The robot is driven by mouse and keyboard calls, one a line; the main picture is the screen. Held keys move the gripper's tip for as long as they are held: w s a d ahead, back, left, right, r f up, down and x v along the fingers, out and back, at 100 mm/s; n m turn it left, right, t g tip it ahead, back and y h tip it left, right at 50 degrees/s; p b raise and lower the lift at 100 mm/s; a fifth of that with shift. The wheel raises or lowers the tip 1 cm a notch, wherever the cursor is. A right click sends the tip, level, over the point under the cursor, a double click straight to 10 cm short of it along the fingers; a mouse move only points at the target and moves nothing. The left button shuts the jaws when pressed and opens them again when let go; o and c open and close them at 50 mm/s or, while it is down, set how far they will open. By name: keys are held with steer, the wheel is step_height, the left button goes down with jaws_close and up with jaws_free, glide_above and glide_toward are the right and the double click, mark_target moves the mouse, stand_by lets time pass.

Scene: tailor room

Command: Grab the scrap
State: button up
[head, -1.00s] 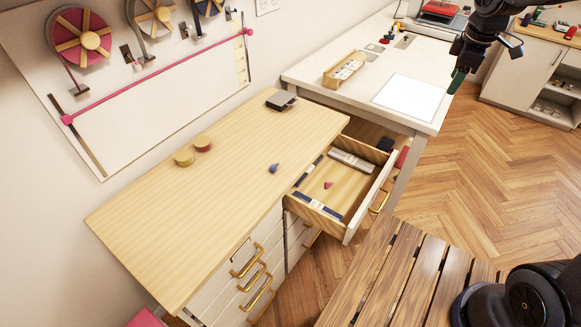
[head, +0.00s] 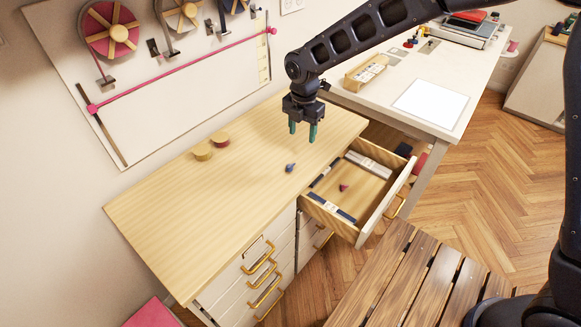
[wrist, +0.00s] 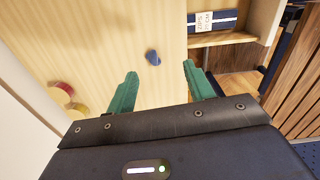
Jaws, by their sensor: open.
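A small crumpled blue piece (head: 290,167) lies on the wooden counter near its front edge; it also shows in the wrist view (wrist: 152,57), ahead of and between my fingertips. A small pink-red piece (head: 343,187) lies inside the open drawer (head: 378,213). I cannot tell from its looks which piece is the scrap. My gripper (head: 302,131) hangs above the counter, fingers down, open and empty. It is apart from the blue piece, above and behind it in the head view. The wrist view shows its two green fingers (wrist: 160,72) spread wide.
The drawer juts out right of the counter (head: 190,220) and holds labelled strips (head: 332,207). Two round discs, yellow (head: 203,152) and red (head: 220,139), sit at the counter's left. A white worktable (head: 450,75) stands behind. A slatted wooden bench (head: 390,285) is in front.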

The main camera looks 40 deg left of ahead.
steer(key=s+a+f+n, duration=0.1)
steer(key=s+f, duration=0.1)
steer(key=s, duration=0.1)
glide_above(290, 164)
steer(key=f, duration=0.5)
steer(key=shift+d+f, duration=0.2)
steer(key=shift+d, duration=0.15)
steer(key=shift+a+f, duration=0.15)
steer(key=shift+f, duration=1.15)
steer(key=shift+a+f, duration=0.1)
steer(key=shift+f, duration=1.15)
steer(key=c, duration=1.1)
jaws_close()
